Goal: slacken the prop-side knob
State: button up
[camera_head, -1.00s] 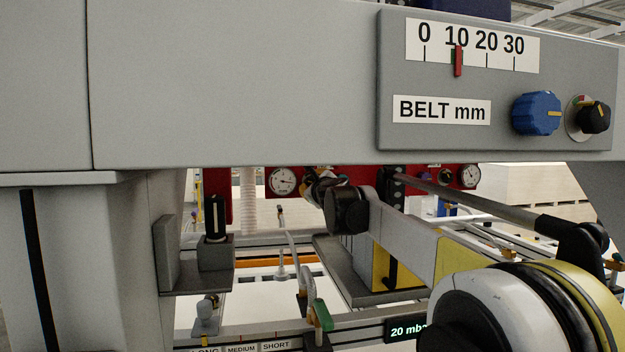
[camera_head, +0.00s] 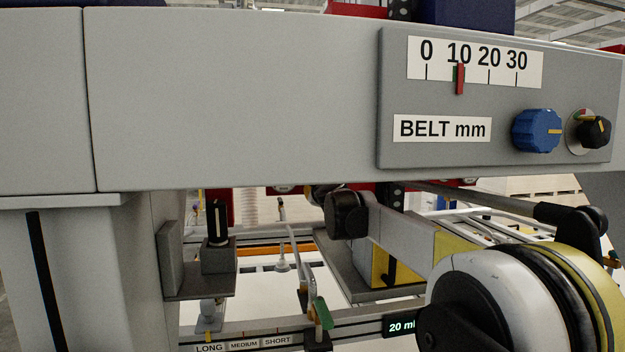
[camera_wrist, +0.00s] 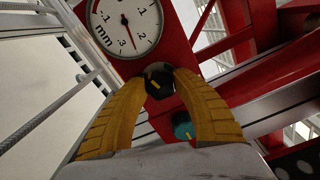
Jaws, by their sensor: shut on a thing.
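In the wrist view a round black knob (camera_wrist: 158,84) with a yellow mark sits on a red plate, just below a white dial gauge (camera_wrist: 128,24) marked in mm. The two yellow fingers of my gripper (camera_wrist: 166,76) are shut on this black knob, one on each side. A teal knob (camera_wrist: 183,126) sits lower on the red plate, beside the right finger and apart from the grip. No label shows which knob is the prop-side one. In the head view my gripper is hidden behind the grey beam.
The grey beam (camera_head: 230,100) crosses above my arm in the head view. It carries a BELT mm scale with a red pointer (camera_head: 460,80) near 10, a blue knob (camera_head: 536,131) and a black knob (camera_head: 594,132). A rail labelled LONG, MEDIUM, SHORT (camera_head: 243,343) lies below.

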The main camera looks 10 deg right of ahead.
jog(key=o, duration=0.9)
jog(key=s, duration=1.2)
